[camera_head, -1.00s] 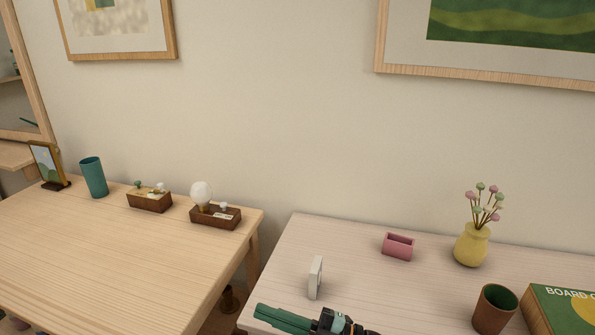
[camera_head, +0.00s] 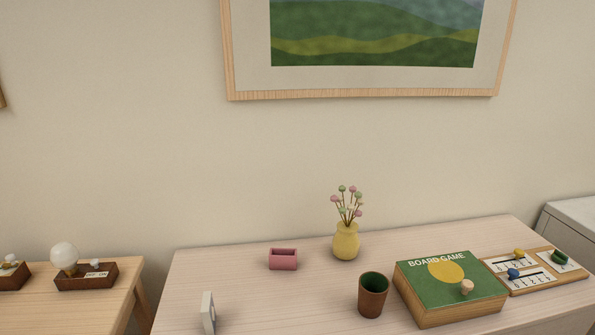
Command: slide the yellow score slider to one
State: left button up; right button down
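The yellow score slider (camera_head: 519,253) is a small yellow knob on a white scale card. The card is on a wooden board (camera_head: 545,286) at the right end of the pale table. A blue knob (camera_head: 513,273) sits on another scale just in front of it. A green knob (camera_head: 560,256) is on a separate card to the right. The numbers on the scales are too small to read. Neither of my grippers is in view.
A green board game box (camera_head: 436,286) with a wooden knob (camera_head: 467,287) on it lies left of the slider board. A brown cup (camera_head: 372,294), yellow vase (camera_head: 346,242), pink holder (camera_head: 283,260) and white upright object (camera_head: 208,313) stand further left. The table's front middle is clear.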

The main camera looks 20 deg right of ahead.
aim_at(519, 253)
jog(key=z, duration=2.15)
